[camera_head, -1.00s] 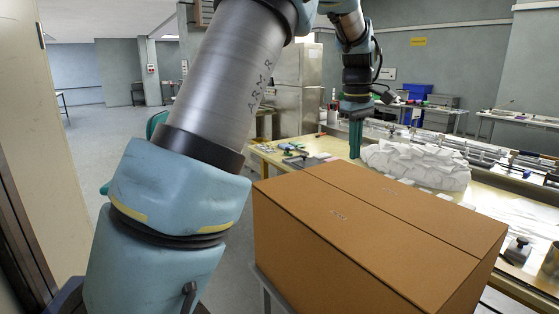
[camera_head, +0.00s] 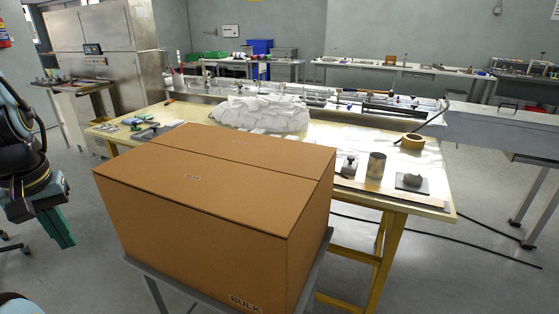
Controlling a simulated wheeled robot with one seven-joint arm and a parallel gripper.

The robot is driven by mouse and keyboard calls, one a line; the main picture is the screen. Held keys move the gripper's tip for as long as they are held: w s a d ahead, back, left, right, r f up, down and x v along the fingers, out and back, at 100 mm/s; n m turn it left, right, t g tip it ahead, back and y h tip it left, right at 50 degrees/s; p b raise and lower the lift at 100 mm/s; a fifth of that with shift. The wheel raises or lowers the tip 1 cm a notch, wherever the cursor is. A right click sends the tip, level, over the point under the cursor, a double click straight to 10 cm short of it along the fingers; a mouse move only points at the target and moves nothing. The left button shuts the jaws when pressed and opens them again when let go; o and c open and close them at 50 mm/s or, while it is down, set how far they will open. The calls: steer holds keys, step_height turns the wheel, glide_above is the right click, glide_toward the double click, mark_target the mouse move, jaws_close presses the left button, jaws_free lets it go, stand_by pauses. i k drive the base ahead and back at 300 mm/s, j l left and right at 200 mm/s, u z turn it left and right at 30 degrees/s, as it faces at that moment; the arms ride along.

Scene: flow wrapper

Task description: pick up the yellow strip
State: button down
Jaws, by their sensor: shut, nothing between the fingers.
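I cannot clearly make out a separate yellow strip.
A large closed cardboard box (camera_head: 215,220) stands on a stand in front of the table. On the table are a white heap (camera_head: 262,114), a tape roll (camera_head: 413,141), a metal cylinder (camera_head: 376,166) and small tools (camera_head: 140,124). Cables cross the floor at right.

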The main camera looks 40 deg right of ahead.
mark_target(432, 201)
steer(key=k+u, duration=0.2)
steer(key=k, duration=0.2)
steer(key=k+j+u, duration=0.2)
steer(key=k, duration=0.25)
steer(key=k+j+u, duration=0.2)
steer(key=k, duration=0.2)
steer(key=l+u, duration=0.15)
steer(key=l, duration=0.25)
steer(key=k+l+u, duration=0.15)
steer(key=l, duration=0.2)
steer(key=k+l+u, duration=0.15)
steer(key=l, duration=0.25)
steer(key=k+l+u, duration=0.15)
steer(key=l, duration=0.2)
steer(key=k+l, duration=0.1)
steer(key=l, duration=0.25)
steer(key=k+l, duration=0.15)
steer(key=l, duration=0.2)
steer(key=k+l, duration=0.1)
steer(key=l, duration=0.25)
steer(key=k+l, duration=0.15)
steer(key=l, duration=0.25)
steer(key=k+l, duration=0.15)
steer(key=l, duration=0.2)
steer(key=k+l, duration=0.1)
steer(key=l, duration=0.25)
steer(key=k+l, duration=0.1)
steer(key=l, duration=0.25)
steer(key=i+l, duration=0.25)
steer(key=i, duration=0.15)
